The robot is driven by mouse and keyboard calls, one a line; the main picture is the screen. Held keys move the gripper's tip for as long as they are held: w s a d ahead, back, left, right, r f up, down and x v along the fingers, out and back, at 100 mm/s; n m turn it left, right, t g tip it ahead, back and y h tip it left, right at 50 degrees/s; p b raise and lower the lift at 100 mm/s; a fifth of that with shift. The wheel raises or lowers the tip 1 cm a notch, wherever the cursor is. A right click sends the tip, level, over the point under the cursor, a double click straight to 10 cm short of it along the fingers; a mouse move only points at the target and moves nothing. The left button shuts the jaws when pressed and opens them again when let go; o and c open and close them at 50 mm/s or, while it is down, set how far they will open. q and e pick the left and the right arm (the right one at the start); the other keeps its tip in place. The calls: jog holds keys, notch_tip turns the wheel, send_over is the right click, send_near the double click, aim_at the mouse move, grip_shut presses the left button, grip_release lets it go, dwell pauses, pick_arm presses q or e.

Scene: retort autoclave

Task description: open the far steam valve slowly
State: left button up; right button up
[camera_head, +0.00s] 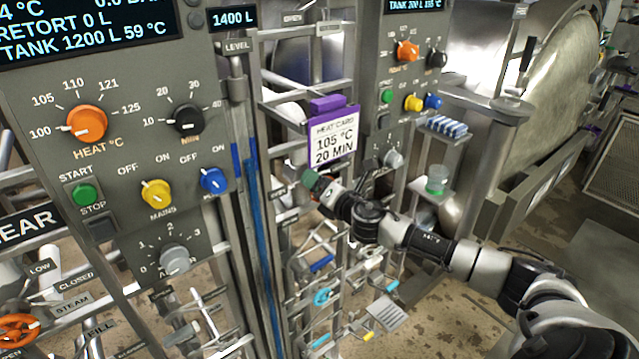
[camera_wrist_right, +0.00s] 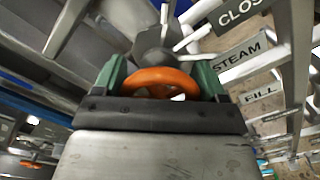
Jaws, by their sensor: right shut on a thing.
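The orange handwheel (camera_wrist_right: 160,78) of the far steam valve fills the middle of the right wrist view, with a grey valve body (camera_wrist_right: 160,42) behind it. A STEAM label (camera_wrist_right: 238,50) is close by on its right. My right gripper (camera_wrist_right: 163,78) is shut on the handwheel, its green fingers on either side of the rim. How far the valve is turned cannot be told. My left gripper is not in view.
The near panel (camera_head: 130,150) and its orange steam wheel (camera_head: 18,330) stand at left. The far panel (camera_head: 395,140) is just beyond my right gripper. The heat card (camera_head: 334,138) hangs above it. Blue wheels (camera_head: 322,297) and pipes lie below. Open floor (camera_head: 500,320) is at lower right.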

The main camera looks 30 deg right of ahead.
jog(key=shift+f+n, duration=0.2)
jog(key=shift+n, duration=0.1)
jog(key=o, duration=0.9)
jog(key=shift+r, duration=0.1)
jog(key=shift+s, duration=0.15)
jog(key=shift+s+d+b, duration=0.2)
jog(key=shift+s+b, duration=0.95)
jog(key=shift+s, duration=1.5)
jog(key=shift+s+d+b, duration=0.2)
jog(key=shift+s+b, duration=0.9)
jog(key=shift+s, duration=1.5)
